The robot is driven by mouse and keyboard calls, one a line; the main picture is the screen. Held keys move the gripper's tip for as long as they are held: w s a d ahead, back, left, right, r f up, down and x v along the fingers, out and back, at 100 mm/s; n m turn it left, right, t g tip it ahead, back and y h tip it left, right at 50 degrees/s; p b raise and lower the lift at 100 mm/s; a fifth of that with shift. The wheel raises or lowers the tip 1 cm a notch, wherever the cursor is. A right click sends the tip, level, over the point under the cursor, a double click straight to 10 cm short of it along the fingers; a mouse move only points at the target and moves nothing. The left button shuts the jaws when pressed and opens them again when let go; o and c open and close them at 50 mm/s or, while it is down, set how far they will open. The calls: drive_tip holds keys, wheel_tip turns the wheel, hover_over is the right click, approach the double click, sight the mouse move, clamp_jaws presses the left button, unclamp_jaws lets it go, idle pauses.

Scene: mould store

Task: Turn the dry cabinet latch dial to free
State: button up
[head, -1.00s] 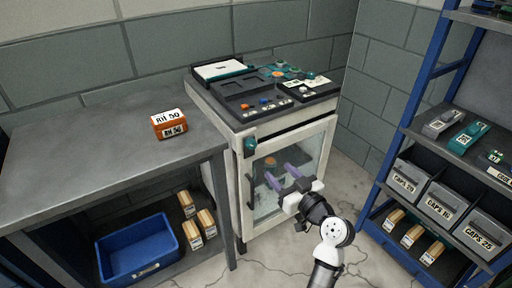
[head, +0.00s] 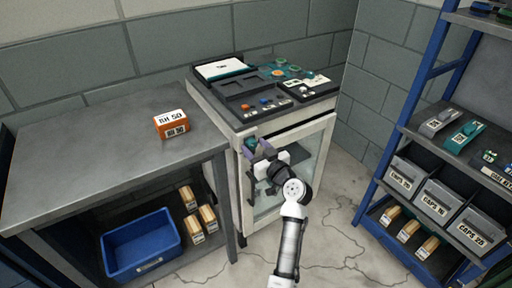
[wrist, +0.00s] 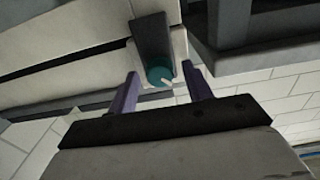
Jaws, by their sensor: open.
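The dry cabinet (head: 243,190) is a pale cabinet with a glass door (head: 302,160), which looks shut. Its latch dial (head: 251,144) is a teal knob at the upper left of the front, partly hidden by my gripper in the head view. In the wrist view the dial (wrist: 160,72) shows a white pointer mark, below a dark block. My gripper (head: 256,150) is open, with its purple fingers raised toward the dial. In the wrist view the fingers (wrist: 158,90) stand on either side of the dial; I cannot tell whether they touch it.
A grey bench (head: 90,180) with an orange RH 50 box (head: 171,124) stands left of the cabinet. A blue bin (head: 141,247) and wooden-looking blocks sit below it. A blue shelf rack (head: 398,120) with grey CAPS bins stands at the right. Cracked floor (head: 335,215) is clear between.

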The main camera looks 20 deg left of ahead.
drive_tip(key=c, duration=1)
drive_tip(key=shift+m, duration=0.4)
drive_tip(key=m, duration=0.8)
drive_tip(key=shift+p, duration=0.4)
drive_tip(key=m+p, duration=0.2)
drive_tip(key=m, duration=0.3)
drive_tip(key=shift+r, duration=0.1)
drive_tip(key=shift+m+p, duration=1.1)
drive_tip(key=shift+m, duration=0.9)
